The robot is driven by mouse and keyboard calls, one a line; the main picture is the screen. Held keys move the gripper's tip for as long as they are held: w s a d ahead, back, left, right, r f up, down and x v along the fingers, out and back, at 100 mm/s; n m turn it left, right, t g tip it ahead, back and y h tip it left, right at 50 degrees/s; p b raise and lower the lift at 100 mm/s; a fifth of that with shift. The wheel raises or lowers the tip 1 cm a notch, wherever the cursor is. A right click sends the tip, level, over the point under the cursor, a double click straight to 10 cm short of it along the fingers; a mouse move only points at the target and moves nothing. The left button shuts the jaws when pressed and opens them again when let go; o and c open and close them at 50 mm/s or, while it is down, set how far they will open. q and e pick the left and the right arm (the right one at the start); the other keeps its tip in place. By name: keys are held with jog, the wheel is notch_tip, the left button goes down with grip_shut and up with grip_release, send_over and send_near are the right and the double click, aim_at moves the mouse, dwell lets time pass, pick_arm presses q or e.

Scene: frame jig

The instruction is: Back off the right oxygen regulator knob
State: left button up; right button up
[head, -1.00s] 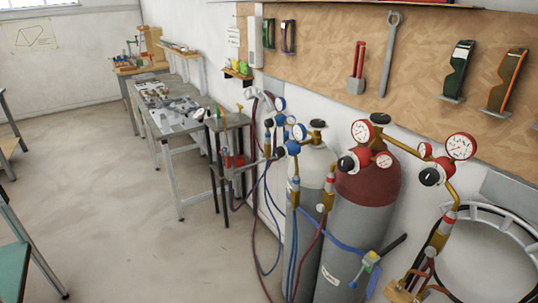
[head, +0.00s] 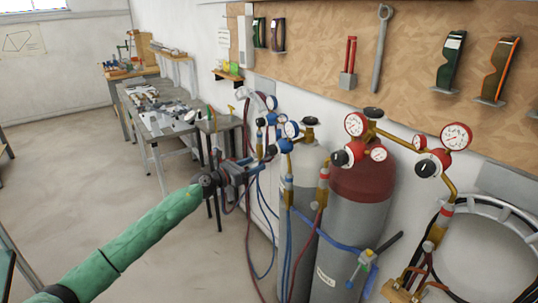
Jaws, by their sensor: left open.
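The oxygen regulator with blue-rimmed gauges (head: 291,129) sits at the white-topped grey cylinder (head: 308,165). A dark knob (head: 271,150) shows at the left side of this regulator. My left gripper (head: 258,162) comes in from the left on a green-sleeved arm. It is open, with its tips close to the knob; I cannot tell whether they touch it. Another blue-rimmed gauge (head: 271,103) shows just behind and to the left. My right gripper is not in view.
A maroon-topped cylinder (head: 362,185) with red gauges (head: 356,124) stands to the right. Blue and dark red hoses hang below the regulators. A metal workbench (head: 155,125) with tools stands behind my left arm. The floor at left is clear.

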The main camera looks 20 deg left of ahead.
aim_at(268, 151)
pick_arm(q)
jog(key=w+d+r+m, duration=0.1)
jog(key=w+d+r+p, duration=0.1)
jog(key=w, duration=0.1)
jog(key=w+d+r+m+p, duration=0.1)
jog(key=shift+w+d+r+m+g, duration=0.1)
jog(key=shift+w+r+m+g, duration=0.2)
jog(key=shift+w+g, duration=0.1)
jog(key=shift+p+x, duration=0.45)
jog(key=shift+x, duration=0.5)
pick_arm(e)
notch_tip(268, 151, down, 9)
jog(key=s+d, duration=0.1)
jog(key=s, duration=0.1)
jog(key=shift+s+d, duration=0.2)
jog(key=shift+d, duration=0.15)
pick_arm(q)
jog(key=shift+f, duration=0.15)
jog(key=c, duration=1)
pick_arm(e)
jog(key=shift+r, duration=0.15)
